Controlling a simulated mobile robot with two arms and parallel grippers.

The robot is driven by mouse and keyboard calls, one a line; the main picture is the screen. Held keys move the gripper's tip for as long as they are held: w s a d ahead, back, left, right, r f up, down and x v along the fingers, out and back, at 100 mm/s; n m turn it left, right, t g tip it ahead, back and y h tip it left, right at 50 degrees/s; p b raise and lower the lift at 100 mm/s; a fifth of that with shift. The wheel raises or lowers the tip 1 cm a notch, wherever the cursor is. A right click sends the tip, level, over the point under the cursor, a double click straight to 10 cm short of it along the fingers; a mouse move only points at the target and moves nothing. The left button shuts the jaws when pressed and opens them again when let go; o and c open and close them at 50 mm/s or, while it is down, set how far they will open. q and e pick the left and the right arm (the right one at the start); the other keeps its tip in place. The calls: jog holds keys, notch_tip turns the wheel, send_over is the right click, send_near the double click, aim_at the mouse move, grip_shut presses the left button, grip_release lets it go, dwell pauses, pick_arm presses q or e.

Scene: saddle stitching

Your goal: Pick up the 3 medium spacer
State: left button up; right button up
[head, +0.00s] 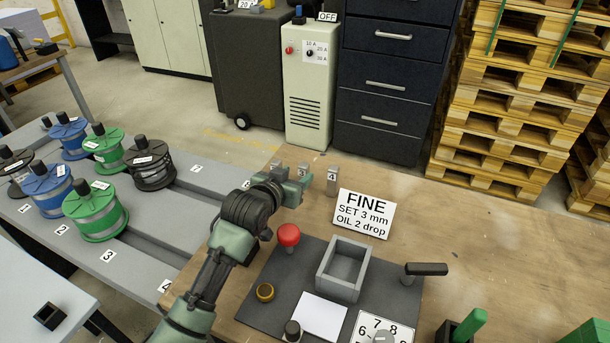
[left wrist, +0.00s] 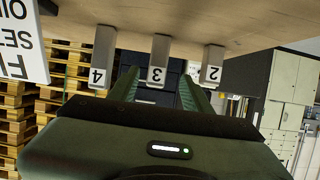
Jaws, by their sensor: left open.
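The 3 medium spacer is a small grey upright block marked 3 (head: 303,169) on the wooden table. In the left wrist view, which is upside down, the block marked 3 (left wrist: 160,55) shows between my two fingers. My left gripper (head: 293,179) is open and empty, right by this block in the head view. Its fingers (left wrist: 158,88) lie on either side of the block's line in the wrist view; whether they touch it I cannot tell. Similar blocks marked 4 (head: 332,181) and 2 (left wrist: 212,62) stand on either side. My right gripper is not in view.
A white sign reading FINE, SET 3 mm, OIL 2 drop (head: 362,213) stands close to the block marked 4. A dark mat (head: 258,313) holds a red knob (head: 288,235) and a grey open box (head: 343,268). Wire spools (head: 95,212) stand at left. Table right of the sign is clear.

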aim_at(302, 174)
pick_arm(q)
jog(key=x, duration=0.5)
jog(key=shift+s+d+f, duration=0.15)
jog(key=shift+d, duration=0.1)
grip_shut()
